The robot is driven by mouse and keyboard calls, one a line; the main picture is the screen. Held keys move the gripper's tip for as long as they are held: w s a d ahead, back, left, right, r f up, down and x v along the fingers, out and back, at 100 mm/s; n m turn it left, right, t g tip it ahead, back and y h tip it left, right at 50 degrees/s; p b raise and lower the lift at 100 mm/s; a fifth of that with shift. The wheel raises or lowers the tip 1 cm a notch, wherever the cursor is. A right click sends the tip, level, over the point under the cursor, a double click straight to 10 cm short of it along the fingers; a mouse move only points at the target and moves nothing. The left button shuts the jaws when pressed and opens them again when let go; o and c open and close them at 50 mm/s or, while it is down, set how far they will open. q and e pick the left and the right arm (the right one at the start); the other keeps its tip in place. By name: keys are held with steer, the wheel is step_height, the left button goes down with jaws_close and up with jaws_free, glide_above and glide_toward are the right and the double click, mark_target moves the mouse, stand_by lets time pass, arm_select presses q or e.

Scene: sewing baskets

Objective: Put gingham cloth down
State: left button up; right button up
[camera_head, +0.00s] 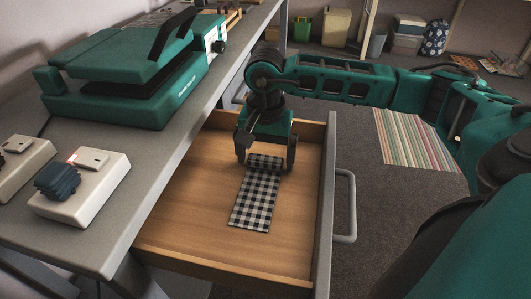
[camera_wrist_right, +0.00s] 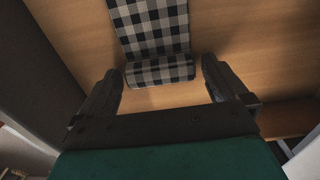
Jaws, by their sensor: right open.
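The black-and-white gingham cloth (camera_head: 254,202) lies on the wooden floor of an open drawer (camera_head: 190,235). Its far end is rolled or folded over. My right gripper (camera_head: 266,166) is above the drawer, pointing down, with its fingers on either side of that end. In the right wrist view the cloth (camera_wrist_right: 150,28) runs away from the gripper (camera_wrist_right: 162,88), and gaps show between the cloth and both open fingers. My left gripper is not in view.
The drawer's grey front with its handle (camera_head: 345,205) stands on the right. A green press machine (camera_head: 130,75) and white boxes with switches (camera_head: 80,187) sit on the grey table. A striped rug (camera_head: 415,138) lies on the floor beyond. The near part of the drawer is clear.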

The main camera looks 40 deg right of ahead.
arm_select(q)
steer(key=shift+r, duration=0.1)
arm_select(e)
steer(key=shift+r, duration=0.1)
steer(key=shift+r+p, duration=0.3)
steer(key=shift+r, duration=0.05)
arm_select(q)
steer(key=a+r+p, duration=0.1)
steer(key=p, duration=0.2)
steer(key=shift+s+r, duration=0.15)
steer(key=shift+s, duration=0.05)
arm_select(e)
step_height(320, 180, up, 12)
steer(key=shift+f, duration=0.25)
